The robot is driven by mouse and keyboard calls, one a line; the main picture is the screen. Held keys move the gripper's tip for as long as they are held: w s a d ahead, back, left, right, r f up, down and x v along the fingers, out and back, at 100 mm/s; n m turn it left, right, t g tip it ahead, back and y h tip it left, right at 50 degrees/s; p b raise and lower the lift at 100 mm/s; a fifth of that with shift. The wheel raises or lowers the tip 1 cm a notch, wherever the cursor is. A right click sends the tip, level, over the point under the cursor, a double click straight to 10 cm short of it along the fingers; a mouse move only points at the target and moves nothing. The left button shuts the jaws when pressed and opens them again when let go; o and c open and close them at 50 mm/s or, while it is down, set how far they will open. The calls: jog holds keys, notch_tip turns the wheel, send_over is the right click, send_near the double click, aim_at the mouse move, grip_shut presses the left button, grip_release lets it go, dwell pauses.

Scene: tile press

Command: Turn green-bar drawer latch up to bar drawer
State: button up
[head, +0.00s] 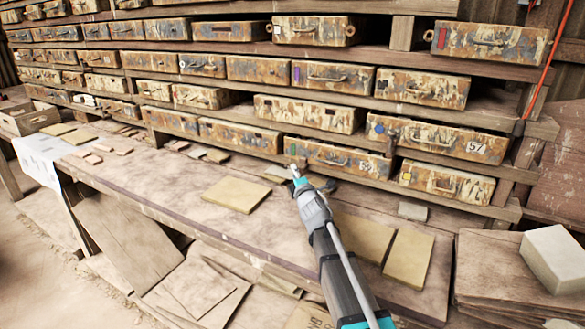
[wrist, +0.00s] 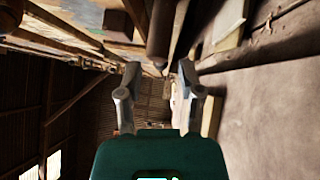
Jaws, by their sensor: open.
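The green-bar drawer (head: 338,158) is in the lowest full row of the rack in the head view. It has weathered, peeling paint and a small green bar (head: 293,149) near its left end. A dark brown latch-like piece (head: 391,139) stands near its right end, roughly upright; its exact angle is hard to tell. My gripper (head: 297,176) is in front of the drawer's left part, low near the bench, apart from that piece. In the wrist view my gripper (wrist: 159,80) has its two fingers spread with nothing between them. A dark brown rod-like part (wrist: 160,32) shows beyond the fingertips.
A drawer with a blue bar (head: 440,138) is above right, and one with a yellow mark (head: 446,182) is to the right. Flat tan tiles lie on the bench, one left (head: 235,194) and two right of my arm. A pale block (head: 553,258) sits far right.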

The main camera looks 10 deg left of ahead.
jog(key=shift+x, duration=1.6)
grip_shut()
